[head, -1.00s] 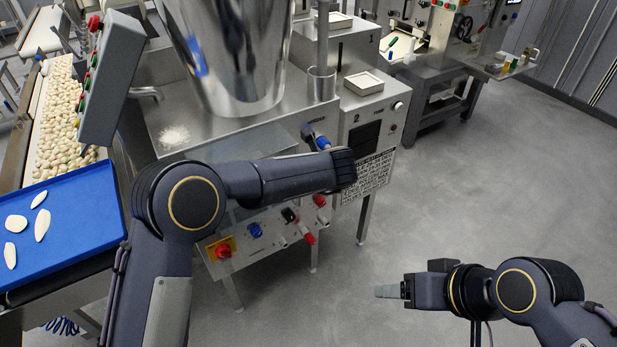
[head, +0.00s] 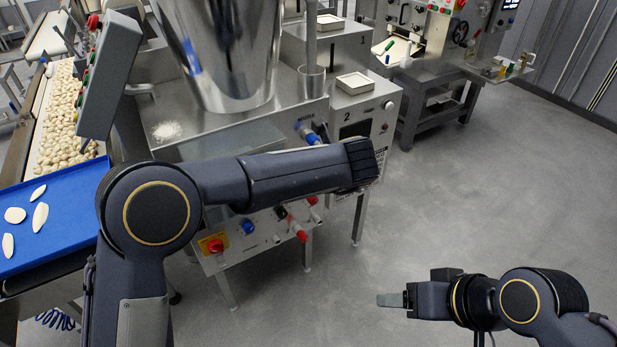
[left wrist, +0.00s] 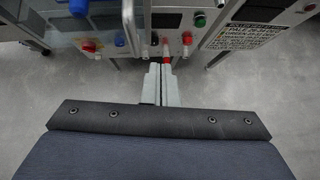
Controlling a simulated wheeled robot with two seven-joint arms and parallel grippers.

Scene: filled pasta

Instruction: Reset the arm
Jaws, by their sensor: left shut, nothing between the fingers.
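My left arm reaches across the front of the machine in the head view, and its gripper is hidden there behind the dark forearm. In the left wrist view my left gripper (left wrist: 160,70) is shut and empty, its pale fingers together. They point toward the machine's front panel, over or near a red-tipped knob; contact cannot be told. My right gripper (head: 390,300) is at the lower right of the head view, pointing left over open floor. It shows side-on, so the gap between its fingers cannot be seen.
The steel machine (head: 225,140) with a large hopper and knobs stands close behind my left arm. A blue tray (head: 55,235) with several pale dough pieces is at the left, below a conveyor of filled pasta (head: 70,125). The floor (head: 480,190) at the right is clear.

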